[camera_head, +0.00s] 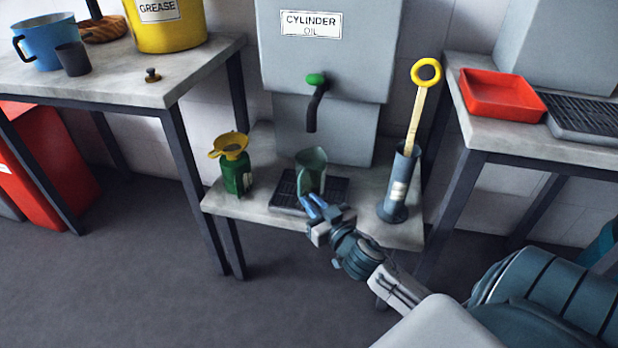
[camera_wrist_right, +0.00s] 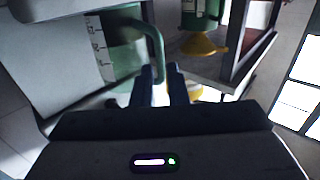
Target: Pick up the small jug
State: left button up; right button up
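The small jug, grey-green with an open top (camera_head: 312,168), stands upright on a black drip tray (camera_head: 335,192) below the tap. In the right wrist view the jug (camera_wrist_right: 122,50) shows at upper left with white scale marks and its handle (camera_wrist_right: 157,48). My right gripper (camera_head: 312,203) is at the near side of the jug, low down. In the wrist view its two blue fingers (camera_wrist_right: 163,85) are apart with a gap between them. My left gripper is not in view.
A green can with a yellow funnel (camera_head: 235,172) stands left of the tray. A grey cylinder holding a yellow-ringed dipstick (camera_head: 400,185) stands to its right. The tap (camera_head: 315,95) of the cylinder oil tank (camera_head: 345,60) hangs above the jug. Higher tables flank the low bench (camera_head: 255,205).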

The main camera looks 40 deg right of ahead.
aim_at(300, 181)
jog(key=shift+w+d+f+p, duration=0.1)
jog(key=shift+w+p, duration=0.1)
jog(key=shift+w, duration=1.3)
jog(key=shift+w+d+f+p, duration=0.1)
jog(key=shift+w+p, duration=0.05)
jog(key=shift+w, duration=1.3)
grip_shut()
jog(key=shift+r, duration=0.1)
jog(key=shift+r+p, duration=0.3)
jog(key=shift+r, duration=0.15)
notch_tip(300, 181, up, 3)
jog(key=shift+s+a+f+p, duration=0.1)
jog(key=shift+s+a+p, duration=0.05)
jog(key=shift+p, duration=0.6)
jog(key=s+a+r+p, duration=0.1)
jog(key=s+a, duration=0.7)
jog(key=s, duration=0.5)
jog(key=shift+s+r, duration=0.15)
jog(key=shift+s, duration=0.05)
